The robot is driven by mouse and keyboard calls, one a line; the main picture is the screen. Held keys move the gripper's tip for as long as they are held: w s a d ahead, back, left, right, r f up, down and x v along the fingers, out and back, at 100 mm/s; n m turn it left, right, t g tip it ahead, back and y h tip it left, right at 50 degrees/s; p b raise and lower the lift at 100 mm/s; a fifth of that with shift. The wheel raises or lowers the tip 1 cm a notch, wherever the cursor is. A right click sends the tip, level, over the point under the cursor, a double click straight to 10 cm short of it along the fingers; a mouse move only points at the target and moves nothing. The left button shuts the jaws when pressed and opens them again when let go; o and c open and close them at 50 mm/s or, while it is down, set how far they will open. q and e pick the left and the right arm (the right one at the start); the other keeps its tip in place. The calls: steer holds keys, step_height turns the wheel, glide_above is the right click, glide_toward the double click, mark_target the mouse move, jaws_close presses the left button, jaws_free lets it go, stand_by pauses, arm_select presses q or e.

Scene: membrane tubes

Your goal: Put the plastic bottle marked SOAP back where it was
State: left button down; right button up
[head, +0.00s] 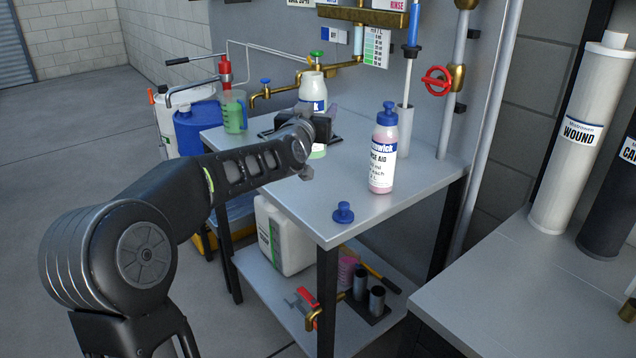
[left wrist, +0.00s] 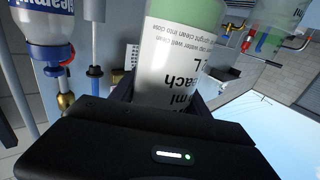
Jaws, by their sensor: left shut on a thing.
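The held bottle is white with a green cap (head: 313,80) and stands upright over the steel table in the head view. Its green lower end shows just below my left gripper (head: 318,124). In the left wrist view this bottle (left wrist: 172,60) appears upside down, between the fingers, with part of its dosing print showing. My left gripper is shut on it. The word SOAP is not readable, as the gripper covers most of the label. I cannot tell whether its base touches the table. My right gripper is not in view.
A pink RINSE AID bottle (head: 383,155) with a blue cap stands right of the gripper. A loose blue stopper (head: 343,212) lies near the table's front corner. A green jug (head: 233,112) stands at the left, near brass taps (head: 262,94). The table's front middle (head: 300,200) is clear.

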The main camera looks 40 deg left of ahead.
mark_target(316, 149)
arm_select(q)
steer(key=shift+s+r, duration=0.1)
steer(key=shift+r, duration=0.1)
steer(key=shift+f, duration=0.1)
step_height(316, 149, down, 5)
steer(key=shift+r+b, duration=0.1)
steer(key=shift+b, duration=0.45)
steer(key=shift+d+f+b, duration=0.1)
steer(key=shift+f+b, duration=0.25)
steer(key=shift+f, duration=2.2)
steer(key=shift+f, duration=0.1)
